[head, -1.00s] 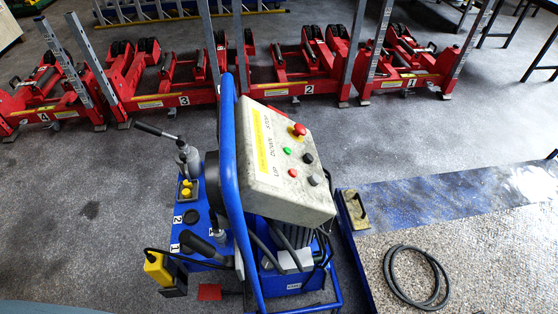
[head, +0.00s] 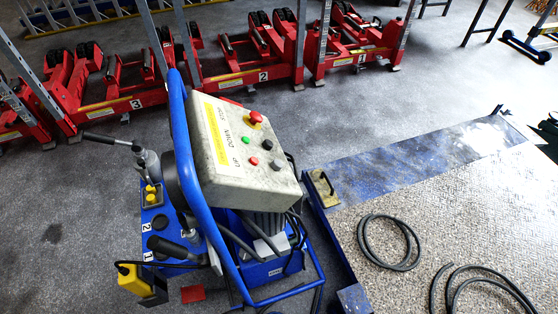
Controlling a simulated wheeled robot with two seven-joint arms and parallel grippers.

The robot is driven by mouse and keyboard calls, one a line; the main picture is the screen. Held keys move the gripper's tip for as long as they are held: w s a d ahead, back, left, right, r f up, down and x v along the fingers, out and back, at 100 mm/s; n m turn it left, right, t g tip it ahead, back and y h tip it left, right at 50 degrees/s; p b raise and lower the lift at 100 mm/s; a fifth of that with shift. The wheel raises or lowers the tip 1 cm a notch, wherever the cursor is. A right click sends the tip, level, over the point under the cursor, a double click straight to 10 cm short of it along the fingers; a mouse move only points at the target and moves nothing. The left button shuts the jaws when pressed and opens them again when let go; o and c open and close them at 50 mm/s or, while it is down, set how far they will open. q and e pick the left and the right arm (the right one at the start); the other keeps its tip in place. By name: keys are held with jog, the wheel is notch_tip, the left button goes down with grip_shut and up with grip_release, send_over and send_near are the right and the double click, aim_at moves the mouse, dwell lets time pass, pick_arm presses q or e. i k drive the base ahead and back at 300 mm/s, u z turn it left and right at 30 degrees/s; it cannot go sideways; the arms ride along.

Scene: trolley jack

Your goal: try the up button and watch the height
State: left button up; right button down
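The control box (head: 240,150) is a pale, worn box on a blue wheeled pump unit (head: 175,240) in the middle of the head view. Its yellow label (head: 218,130) reads UP, DOWN and STOP. A large red mushroom button (head: 256,117) sits near the STOP end. A green button (head: 245,140), a black button (head: 267,145), a smaller red button (head: 254,161) and another black button (head: 275,163) are on the panel; which one is up is unclear. Red numbered jacks (head: 265,75) stand behind. Neither of my grippers is in view.
A blue tube frame (head: 188,180) rises along the box's left side. Black hoses lie on the right, one coiled (head: 390,242). A blue-edged platform (head: 335,235) borders the unit's right side. Grey floor (head: 70,200) at left is clear.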

aim_at(277, 165)
jog(key=k, duration=1)
jog(key=u, duration=2.6)
jog(key=i, duration=2.05)
jog(key=z, duration=3.45)
